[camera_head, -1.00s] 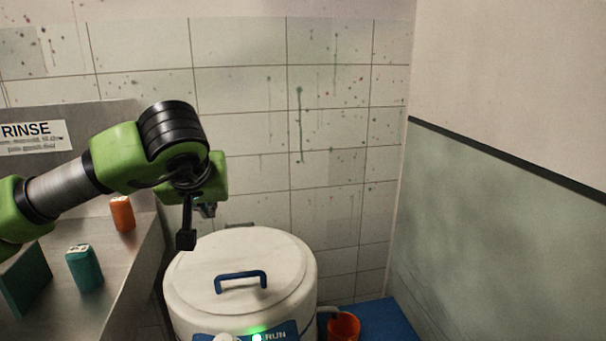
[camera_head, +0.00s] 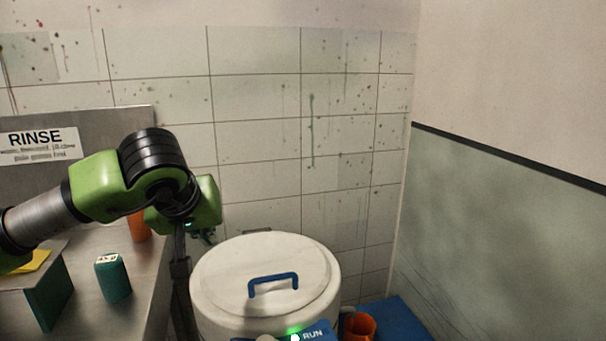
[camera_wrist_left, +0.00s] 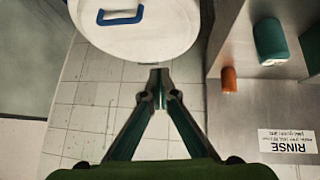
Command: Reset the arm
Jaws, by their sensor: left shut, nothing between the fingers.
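My left arm, green and black, comes in from the left in the head view. In the left wrist view the left gripper's fingers (camera_wrist_left: 159,76) meet at the tips, shut and empty, over the tiled surface. The white bucket (camera_head: 222,278) has its lid (camera_head: 240,262) on, with a blue handle (camera_head: 273,284), and a green light by the word RUN on its front. The bucket also shows at the top of the left wrist view (camera_wrist_left: 160,45), apart from the fingertips. My right gripper is not in view.
A steel counter (camera_head: 95,243) at left holds a teal container (camera_head: 113,280), an orange container (camera_head: 139,228) and a dark green box (camera_head: 50,298). A RINSE sign (camera_head: 38,145) stands behind. An orange cup (camera_head: 359,327) is on a blue surface (camera_head: 400,318) right of the bucket.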

